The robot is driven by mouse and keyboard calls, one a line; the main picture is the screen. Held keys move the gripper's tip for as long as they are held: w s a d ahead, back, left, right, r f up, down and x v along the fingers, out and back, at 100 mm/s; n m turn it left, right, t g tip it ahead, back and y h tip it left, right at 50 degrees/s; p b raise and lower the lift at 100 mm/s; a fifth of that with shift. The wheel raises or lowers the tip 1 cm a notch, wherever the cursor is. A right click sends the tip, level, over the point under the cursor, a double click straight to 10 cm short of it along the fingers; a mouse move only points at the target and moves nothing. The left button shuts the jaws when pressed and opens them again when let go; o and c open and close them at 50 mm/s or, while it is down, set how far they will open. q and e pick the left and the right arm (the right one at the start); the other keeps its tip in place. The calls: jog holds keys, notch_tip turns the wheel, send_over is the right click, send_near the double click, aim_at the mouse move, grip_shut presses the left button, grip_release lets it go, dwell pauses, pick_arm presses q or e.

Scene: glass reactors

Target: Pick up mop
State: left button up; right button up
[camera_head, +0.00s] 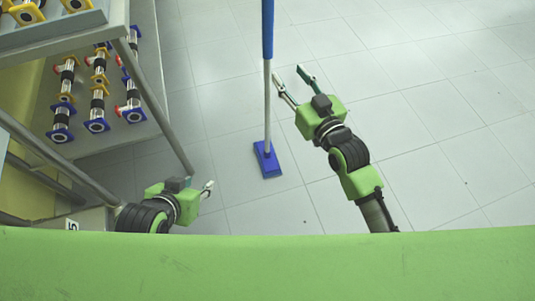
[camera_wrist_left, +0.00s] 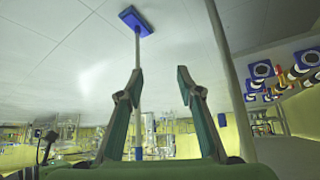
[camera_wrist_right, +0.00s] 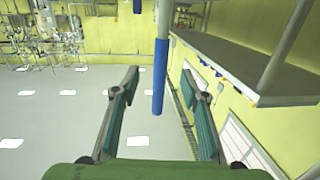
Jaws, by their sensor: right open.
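The mop has a blue grip (camera_head: 268,30) on a thin grey pole (camera_head: 267,105), with a flat blue head (camera_head: 267,160) on the floor; it stands upright. My right gripper (camera_head: 290,73) is open, just right of the pole in the head view. In the right wrist view the blue grip (camera_wrist_right: 160,78) shows between the spread fingers (camera_wrist_right: 168,85); I see no contact. My left gripper (camera_head: 200,183) is open and empty, left of the mop head. In the left wrist view the mop head (camera_wrist_left: 135,20) and pole (camera_wrist_left: 138,55) show beyond the fingers (camera_wrist_left: 160,72).
A rack (camera_head: 150,95) with several glass pieces with coloured flanges stands left of the mop, its metal post near my left gripper. The right wrist view shows a shelf (camera_wrist_right: 225,60) at the right. The tiled floor (camera_head: 430,130) right of the mop is clear.

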aim_at(270, 44)
jog(key=shift+t+y, duration=0.3)
jog(key=x, duration=0.2)
jog(key=r+b+x, duration=0.1)
jog(key=x, duration=0.2)
jog(key=b+x, duration=0.1)
jog(key=x, duration=0.2)
jog(key=shift+a+r, duration=0.25)
jog(key=shift+w+a, duration=0.1)
jog(key=shift+w, duration=0.05)
jog(key=b+x, duration=0.2)
jog(key=x, duration=0.3)
jog(key=shift+r, duration=0.1)
jog(key=shift+w, duration=0.1)
pick_arm(q)
jog(key=w+d+r+t+h, duration=0.1)
jog(key=w+d+r+t, duration=0.1)
jog(key=w+r+t, duration=0.3)
jog(key=w+d+r+t+h, duration=0.2)
jog(key=w+r+t, duration=0.3)
jog(key=r, duration=0.9)
jog(key=shift+d+r+m+t, duration=0.15)
jog(key=shift+d+m+t, duration=0.15)
jog(key=shift+d+t, duration=0.2)
